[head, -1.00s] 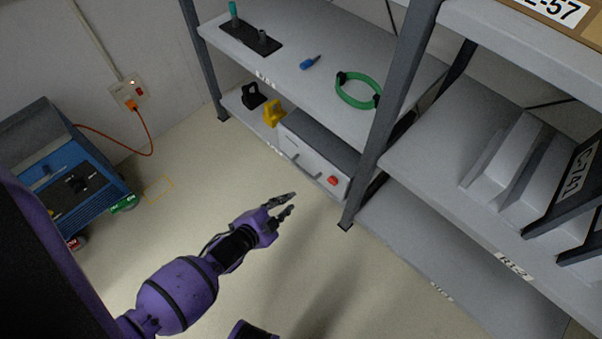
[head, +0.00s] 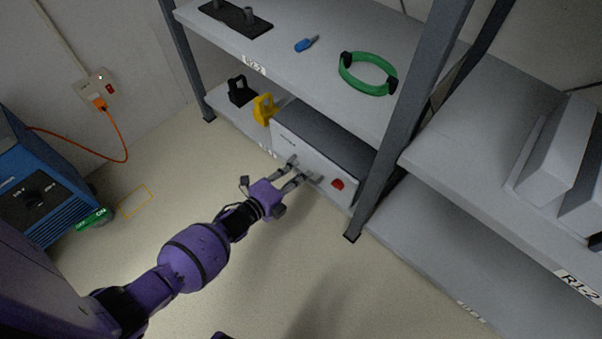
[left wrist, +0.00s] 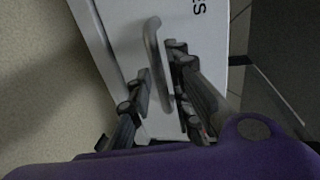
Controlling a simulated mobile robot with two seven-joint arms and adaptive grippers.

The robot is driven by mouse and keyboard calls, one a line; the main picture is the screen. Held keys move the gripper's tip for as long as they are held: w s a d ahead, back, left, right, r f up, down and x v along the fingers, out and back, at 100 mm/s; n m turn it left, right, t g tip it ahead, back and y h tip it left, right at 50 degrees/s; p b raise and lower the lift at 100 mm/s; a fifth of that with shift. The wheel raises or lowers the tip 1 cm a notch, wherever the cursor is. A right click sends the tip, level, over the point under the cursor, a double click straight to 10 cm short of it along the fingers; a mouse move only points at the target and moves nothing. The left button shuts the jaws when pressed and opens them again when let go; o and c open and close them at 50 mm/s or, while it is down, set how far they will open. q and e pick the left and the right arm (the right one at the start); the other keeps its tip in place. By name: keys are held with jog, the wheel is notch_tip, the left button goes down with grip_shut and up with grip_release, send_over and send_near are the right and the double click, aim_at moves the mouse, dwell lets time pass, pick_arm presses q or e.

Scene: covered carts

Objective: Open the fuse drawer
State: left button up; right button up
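The fuse drawer is the light front of a grey box (head: 318,178) on the lowest shelf of the left rack. In the head view my left gripper (head: 297,171) is at this front, its fingers partly hiding the handle. In the left wrist view the drawer front (left wrist: 200,62) carries a bent metal handle (left wrist: 158,62). The left gripper (left wrist: 160,76) is open there, with one finger on each side of the handle. I cannot tell whether either finger touches it. The drawer looks closed. My right gripper is not in view.
A red switch (head: 337,184) sits on the box front, right of my gripper. A yellow padlock-like item (head: 264,109) and a black one (head: 240,91) stand left of the box. A rack post (head: 408,120) rises at its right. The floor in front is clear.

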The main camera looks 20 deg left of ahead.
pick_arm(q)
jog(key=shift+x, duration=0.85)
grip_shut()
jog(key=f+p+v, duration=0.1)
jog(key=f+v, duration=0.1)
jog(key=v, duration=1)
jog(key=s+f+p+v, duration=0.1)
jog(key=f+p+v, duration=0.1)
jog(key=v, duration=1)
jog(key=shift+a+f, duration=0.15)
jog(key=shift+f, duration=0.4)
jog(key=shift+s, duration=0.1)
